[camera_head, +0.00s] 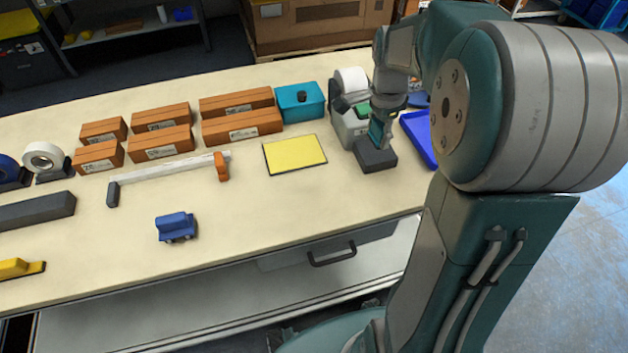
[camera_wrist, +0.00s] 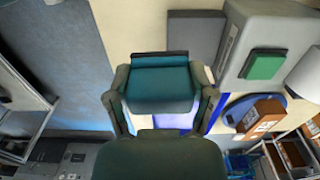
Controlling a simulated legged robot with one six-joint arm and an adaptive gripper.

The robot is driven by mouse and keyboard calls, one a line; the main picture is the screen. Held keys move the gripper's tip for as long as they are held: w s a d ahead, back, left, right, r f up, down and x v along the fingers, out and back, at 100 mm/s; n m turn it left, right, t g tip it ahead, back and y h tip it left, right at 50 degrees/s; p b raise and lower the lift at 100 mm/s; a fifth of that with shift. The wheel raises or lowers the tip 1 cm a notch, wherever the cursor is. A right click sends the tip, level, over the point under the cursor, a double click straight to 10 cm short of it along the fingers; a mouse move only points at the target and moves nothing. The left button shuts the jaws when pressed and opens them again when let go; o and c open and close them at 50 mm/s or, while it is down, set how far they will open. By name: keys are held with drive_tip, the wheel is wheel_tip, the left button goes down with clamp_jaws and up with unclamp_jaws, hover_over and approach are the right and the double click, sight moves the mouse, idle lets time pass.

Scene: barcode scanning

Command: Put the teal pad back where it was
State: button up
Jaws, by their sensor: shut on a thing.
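The teal pad (camera_wrist: 160,88), with a dark strip along its far edge, sits between the two fingers of my gripper (camera_wrist: 163,103) in the wrist view. My gripper (camera_head: 381,122) is shut on it. In the head view the pad (camera_head: 377,133) hangs upright from the fingers, over or just behind a dark grey block (camera_head: 377,158). The same block (camera_wrist: 195,37) shows beyond the pad in the wrist view. I cannot tell whether pad and block touch. The fingers and wrist hide part of the pad in the head view.
A grey label printer (camera_head: 350,128) with a green button stands close to my gripper. A blue tray (camera_head: 420,138) lies to the right. A yellow mat (camera_head: 295,154), a teal box (camera_head: 299,102) and several brown cartons (camera_head: 240,126) lie left. The table front is mostly clear around a blue toy truck (camera_head: 176,227).

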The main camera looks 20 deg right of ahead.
drive_tip(key=shift+d, duration=0.1)
drive_tip(key=s+a+f, duration=0.2)
drive_tip(key=a+f, duration=0.2)
drive_tip(key=a, duration=0.4)
hover_over(323, 201)
drive_tip(key=d, duration=0.1)
drive_tip(key=f, duration=0.4)
drive_tip(key=shift+w+f, duration=0.2)
drive_tip(key=shift+s+a+f, duration=0.1)
drive_tip(key=shift+a+f, duration=0.1)
drive_tip(key=shift+f, duration=0.55)
drive_tip(key=shift+w+a+f, duration=0.1)
drive_tip(key=shift+a+f, duration=0.1)
drive_tip(key=shift+f, duration=0.55)
drive_tip(key=shift+s+a+f, duration=0.1)
drive_tip(key=shift+a+f, duration=0.1)
drive_tip(key=shift+f, duration=0.55)
drive_tip(key=shift+f, duration=0.1)
drive_tip(key=o, duration=1.2)
drive_tip(key=shift+c, duration=0.2)
